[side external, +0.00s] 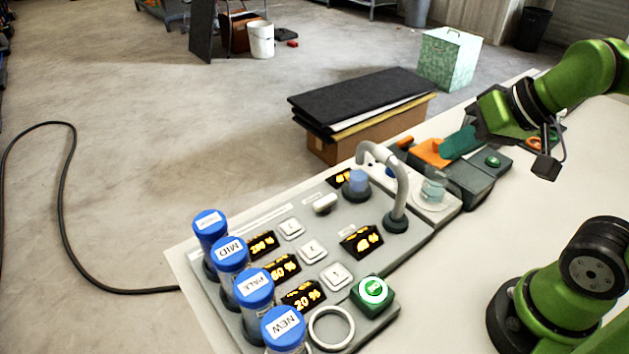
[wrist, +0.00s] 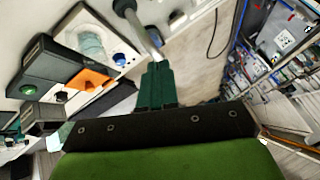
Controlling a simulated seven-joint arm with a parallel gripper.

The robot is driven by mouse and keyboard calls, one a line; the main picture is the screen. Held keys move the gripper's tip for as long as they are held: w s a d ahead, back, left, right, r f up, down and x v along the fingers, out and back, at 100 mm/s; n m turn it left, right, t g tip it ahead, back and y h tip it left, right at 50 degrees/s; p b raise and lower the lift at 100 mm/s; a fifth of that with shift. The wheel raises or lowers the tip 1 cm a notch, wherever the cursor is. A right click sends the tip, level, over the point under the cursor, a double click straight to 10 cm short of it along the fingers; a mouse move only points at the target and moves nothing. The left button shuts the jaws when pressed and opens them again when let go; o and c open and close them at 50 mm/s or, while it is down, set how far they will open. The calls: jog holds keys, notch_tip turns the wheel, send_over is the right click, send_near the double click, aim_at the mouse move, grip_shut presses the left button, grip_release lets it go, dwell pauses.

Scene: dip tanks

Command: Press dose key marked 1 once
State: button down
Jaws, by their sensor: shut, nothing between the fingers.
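Three white square dose keys stand in a row on the grey panel in the side external view: a far key (side external: 291,228), a middle key (side external: 312,251) and a near key (side external: 336,277). Their marks are too small and tilted for me to tell surely which is 1. Beside them are lit displays, the nearest reading about 20 % (side external: 303,296). My gripper (side external: 446,150) is up at the right, well apart from the keys, near an orange tray (side external: 426,153). In the wrist view my gripper (wrist: 158,68) shows its teal fingers shut together and empty. The keys are not visible there.
Blue-capped tubes (side external: 254,288) line the panel's left edge. A curved grey spout (side external: 401,183) rises between the keys and my gripper. A green button (side external: 374,291) and a white ring (side external: 331,328) sit near the keys.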

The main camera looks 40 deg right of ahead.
dwell(0.3)
jog(key=m+g+y, duration=0.7)
jog(key=m+g, duration=0.1)
jog(key=m, duration=1.4)
send_over(339, 270)
notch_tip(339, 270, down, 10)
jog(key=shift+f, duration=0.1)
jog(key=shift+f, duration=0.1)
jog(key=shift+f, duration=4.35)
